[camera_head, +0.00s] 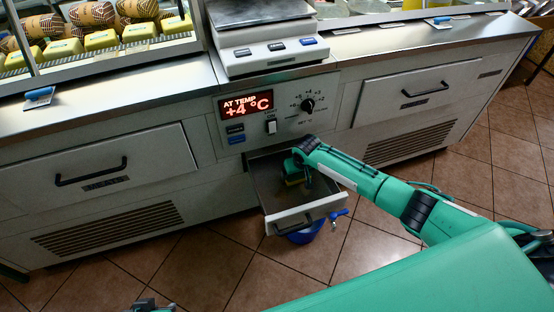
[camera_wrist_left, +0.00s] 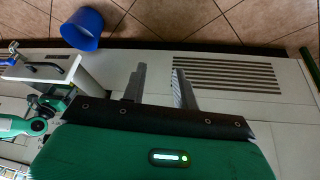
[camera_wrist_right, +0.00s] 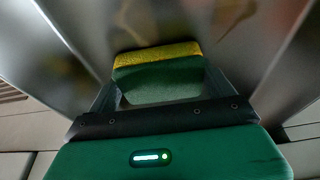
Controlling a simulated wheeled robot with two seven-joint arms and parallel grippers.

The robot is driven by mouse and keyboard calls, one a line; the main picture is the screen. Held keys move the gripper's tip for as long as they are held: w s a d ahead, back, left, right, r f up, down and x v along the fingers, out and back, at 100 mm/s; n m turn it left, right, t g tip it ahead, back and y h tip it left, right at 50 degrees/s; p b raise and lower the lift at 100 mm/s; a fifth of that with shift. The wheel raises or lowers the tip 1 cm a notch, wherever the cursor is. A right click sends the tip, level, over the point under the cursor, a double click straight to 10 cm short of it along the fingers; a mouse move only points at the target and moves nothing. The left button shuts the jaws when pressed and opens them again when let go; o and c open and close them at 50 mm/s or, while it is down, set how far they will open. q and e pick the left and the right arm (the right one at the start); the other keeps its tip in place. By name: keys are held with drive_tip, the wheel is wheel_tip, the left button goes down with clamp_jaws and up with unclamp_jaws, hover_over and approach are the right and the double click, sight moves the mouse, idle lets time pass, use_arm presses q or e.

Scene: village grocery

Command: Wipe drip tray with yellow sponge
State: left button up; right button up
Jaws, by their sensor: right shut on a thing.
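The drip tray (camera_head: 268,180) is pulled out like a drawer from the counter front, below the temperature panel. My right gripper (camera_head: 294,172) reaches down into it. In the right wrist view, the right gripper (camera_wrist_right: 158,92) is shut on the yellow sponge (camera_wrist_right: 158,52), which has a green side. Metal tray walls (camera_wrist_right: 75,35) surround it, with dull smudges on the metal. I cannot tell whether the sponge touches the tray floor. My left gripper (camera_wrist_left: 158,88) is open and empty, in front of the counter, away from the tray.
A blue bucket (camera_head: 304,236) stands on the tiled floor under the tray front, beside a blue-handled tap (camera_head: 338,214). A scale (camera_head: 262,45) stands on the counter above. Closed drawers (camera_head: 95,165) flank the tray. The floor in front is clear.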

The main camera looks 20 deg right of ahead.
drive_tip(key=p+v, duration=0.1)
drive_tip(key=v, duration=0.2)
drive_tip(key=shift+w+p, duration=0.15)
drive_tip(key=shift+p, duration=0.15)
drive_tip(key=shift+w+r+p, duration=0.1)
drive_tip(key=shift+r+p, duration=0.15)
drive_tip(key=shift+p, duration=0.1)
drive_tip(key=shift+r+p, duration=1.35)
drive_tip(key=shift+p, duration=0.05)
drive_tip(key=shift+r+p, duration=0.65)
use_arm(q)
wheel_tip(320, 180, down, 13)
drive_tip(key=s+a+g, duration=0.2)
drive_tip(key=shift+a+g+y, duration=0.4)
use_arm(e)
drive_tip(key=shift+r, duration=0.15)
use_arm(q)
drive_tip(key=shift+r, duration=0.1)
